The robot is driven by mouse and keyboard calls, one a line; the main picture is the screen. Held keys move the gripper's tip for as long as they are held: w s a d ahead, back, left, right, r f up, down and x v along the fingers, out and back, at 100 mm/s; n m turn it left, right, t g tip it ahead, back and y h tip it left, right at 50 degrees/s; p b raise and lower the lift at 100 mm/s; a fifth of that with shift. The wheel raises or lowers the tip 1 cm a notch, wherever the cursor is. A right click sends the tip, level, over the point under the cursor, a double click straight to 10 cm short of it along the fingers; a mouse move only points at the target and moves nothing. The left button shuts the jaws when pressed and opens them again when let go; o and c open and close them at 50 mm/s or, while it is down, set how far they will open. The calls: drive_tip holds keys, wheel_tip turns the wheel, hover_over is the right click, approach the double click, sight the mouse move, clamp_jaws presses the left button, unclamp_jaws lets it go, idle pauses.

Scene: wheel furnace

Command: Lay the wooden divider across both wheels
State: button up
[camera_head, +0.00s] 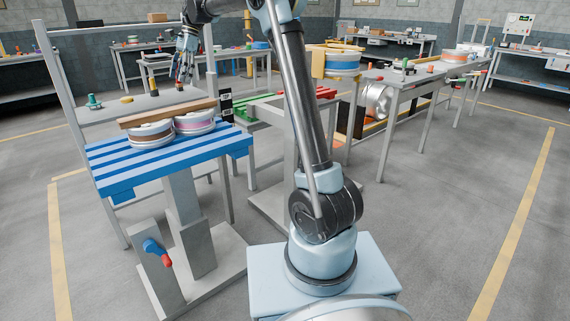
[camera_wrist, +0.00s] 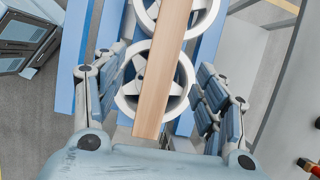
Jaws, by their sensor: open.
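The wooden divider (camera_head: 165,113) is a long, light brown plank. It lies across the tops of the left wheel (camera_head: 151,134) and the right wheel (camera_head: 194,123), spanning both. The wheels lie flat, side by side, on a blue slatted stand (camera_head: 170,159). In the wrist view the divider (camera_wrist: 163,75) runs over the spokes of the near wheel (camera_wrist: 127,103) and the far wheel (camera_wrist: 216,8). My gripper (camera_head: 184,79) is above the divider, apart from it and empty. In the wrist view its spread fingers (camera_wrist: 160,75) appear on either side of the plank.
A grey table (camera_head: 140,104) with a green item (camera_head: 94,102) and small tools stands behind the blue stand. The floor at right is clear.

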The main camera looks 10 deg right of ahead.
drive_tip(key=s+d+f+n+t+h, duration=0.1)
drive_tip(key=s+d+f+n, duration=0.15)
drive_tip(key=s+d, duration=1)
drive_tip(key=s+d+f+n+t, duration=0.25)
drive_tip(key=s+d, duration=0.65)
drive_tip(key=d, duration=0.6)
drive_tip(key=s+d+f+n+h, duration=0.1)
drive_tip(key=s+d+f+n, duration=0.1)
drive_tip(key=s+d+f, duration=0.2)
drive_tip(key=s+d+f+n+h, duration=0.1)
drive_tip(key=s+d+f, duration=0.3)
drive_tip(key=s+f, duration=0.6)
drive_tip(key=s+d+f+n, duration=0.3)
drive_tip(key=s+d+f, duration=0.2)
drive_tip(key=s, duration=0.4)
drive_tip(key=shift+f+n+t+h, duration=0.3)
drive_tip(key=shift+f+t+h, duration=0.15)
drive_tip(key=shift+f, duration=0.45)
drive_tip(key=shift+d, duration=0.1)
drive_tip(key=shift+w+f, duration=0.2)
drive_tip(key=shift+w, duration=0.3)
